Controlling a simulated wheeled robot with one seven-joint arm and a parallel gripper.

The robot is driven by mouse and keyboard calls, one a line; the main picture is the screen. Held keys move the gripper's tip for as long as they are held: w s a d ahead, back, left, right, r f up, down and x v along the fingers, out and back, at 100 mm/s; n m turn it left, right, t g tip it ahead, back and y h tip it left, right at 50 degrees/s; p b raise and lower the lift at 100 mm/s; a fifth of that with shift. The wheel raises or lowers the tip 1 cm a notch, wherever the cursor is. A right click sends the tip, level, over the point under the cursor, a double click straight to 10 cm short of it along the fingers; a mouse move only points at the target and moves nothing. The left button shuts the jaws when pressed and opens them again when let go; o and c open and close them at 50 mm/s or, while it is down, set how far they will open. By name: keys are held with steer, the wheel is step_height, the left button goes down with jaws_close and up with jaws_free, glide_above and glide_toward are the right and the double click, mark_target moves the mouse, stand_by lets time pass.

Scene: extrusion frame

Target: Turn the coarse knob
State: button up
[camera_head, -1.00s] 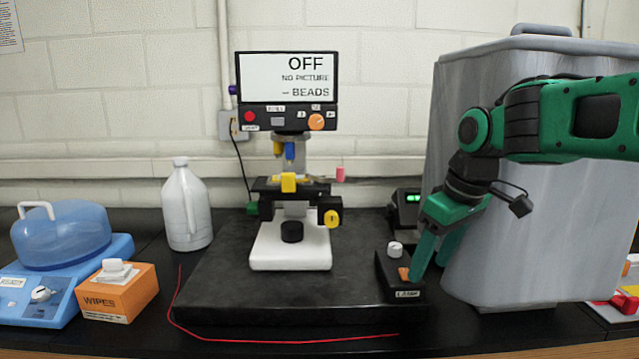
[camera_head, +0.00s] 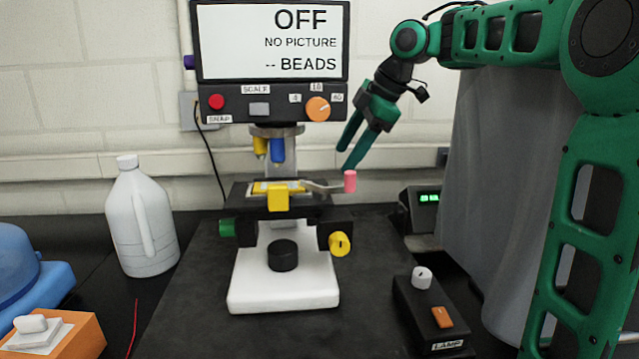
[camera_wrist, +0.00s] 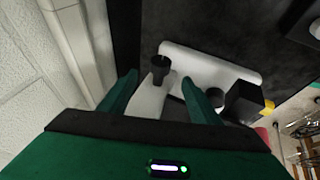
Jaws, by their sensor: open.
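The microscope (camera_head: 282,291) stands on a dark slab with a white base. A yellow round knob (camera_head: 340,243) sticks out low on its right side and a green knob (camera_head: 227,228) on its left. No readable label shows which is the coarse knob. My gripper (camera_head: 346,157) is open and empty, in the air to the right of the blue objective and near the pink-tipped lever (camera_head: 350,181), well above the yellow knob. In the wrist view my gripper (camera_wrist: 160,82) has its fingers spread, with the white base and a black cylinder (camera_wrist: 160,68) beyond them.
A lamp box (camera_head: 430,310) with a white knob and orange switch sits at front right. A display (camera_head: 270,42) reading "OFF, NO PICTURE" is above the microscope. A white jug (camera_head: 141,220) and orange wipes box (camera_head: 55,338) are left. A grey-covered bin (camera_head: 500,150) stands right.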

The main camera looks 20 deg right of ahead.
steer(key=x, duration=1)
steer(key=shift+w+a+f, duration=0.1)
steer(key=shift+a+f, duration=0.1)
steer(key=shift+a, duration=0.05)
steer(key=c, duration=1)
